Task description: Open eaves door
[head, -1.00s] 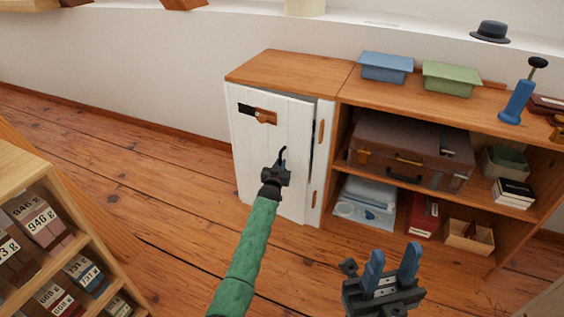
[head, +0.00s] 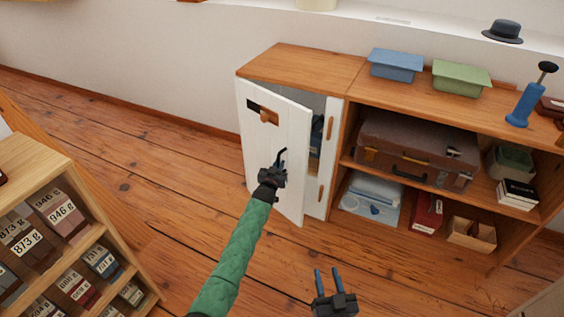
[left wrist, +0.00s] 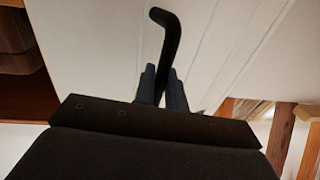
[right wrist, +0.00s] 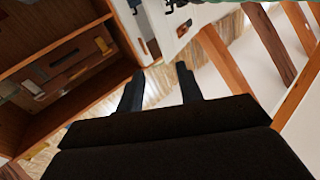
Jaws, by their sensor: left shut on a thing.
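The white eaves door (head: 284,135) stands ajar on the low wooden cabinet, its right edge swung out and a dark gap showing behind it. A dark latch plate with a wooden piece (head: 262,113) is on its upper part. My left gripper (head: 275,170) is at the door's black handle (head: 281,156), and its fingers are shut on the handle in the left wrist view (left wrist: 163,80). My right gripper (head: 323,280) is open and empty, low in front of the cabinet. The white door also shows in the left wrist view (left wrist: 110,35).
Shelves right of the door hold a brown suitcase (head: 413,145), a red binder (head: 427,212) and boxes. A blue box (head: 396,65) and green box (head: 461,78) sit on top. A shelf unit with labelled boxes (head: 75,245) stands at left. Floor before the door is clear.

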